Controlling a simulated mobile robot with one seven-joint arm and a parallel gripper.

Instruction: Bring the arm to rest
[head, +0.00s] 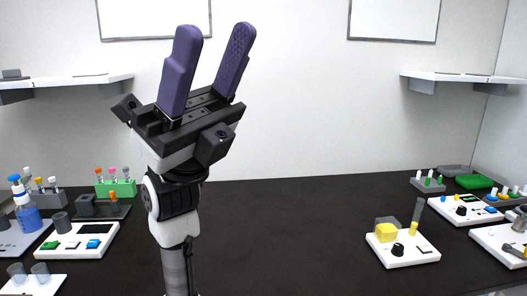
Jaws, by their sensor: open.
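My gripper (219,60) is raised in the left middle of the head view, well above the black bench. Its two purple fingers point upward and lean to the right. They stand apart with nothing between them. My arm comes up from the bottom edge below it, and part of the bench behind it is hidden.
The black bench (300,235) is clear in the middle. White devices, a green rack (116,189) and a blue bottle (25,210) stand at the left. A white device with a yellow block (386,233) and several racks stand at the right. Shelves (68,83) hang on the wall.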

